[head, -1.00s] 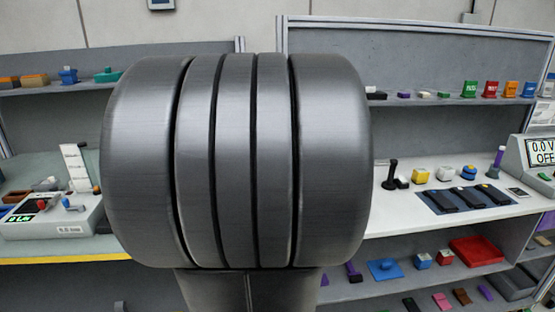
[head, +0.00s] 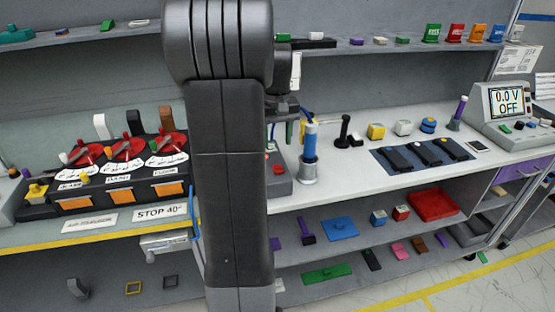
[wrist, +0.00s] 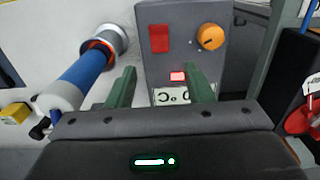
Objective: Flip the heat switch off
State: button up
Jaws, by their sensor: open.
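In the wrist view a grey box carries a red rocker switch (wrist: 159,38), probably the heat switch, beside an orange knob (wrist: 211,36). A small red lamp (wrist: 177,76) glows below them, above a white °C label (wrist: 172,96) seen upside down. Which way the rocker is tipped is unclear. My gripper (wrist: 161,72) has two green fingers spread apart, empty, just short of the switch in the picture. In the head view the grey box (head: 280,181) shows only partly, behind my arm; the fingertips cannot be made out there.
A blue and white cylinder (wrist: 82,75) stands close left of my fingers; it also shows in the head view (head: 310,143). A black unit with red discs (head: 125,148) is on the left bench. A meter (head: 506,103) reads 0.0 V OFF at right.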

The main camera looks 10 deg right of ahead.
aim_at(277, 166)
notch_tip(277, 166, down, 8)
jog(key=shift+f, duration=0.1)
jog(key=shift+c, duration=0.2)
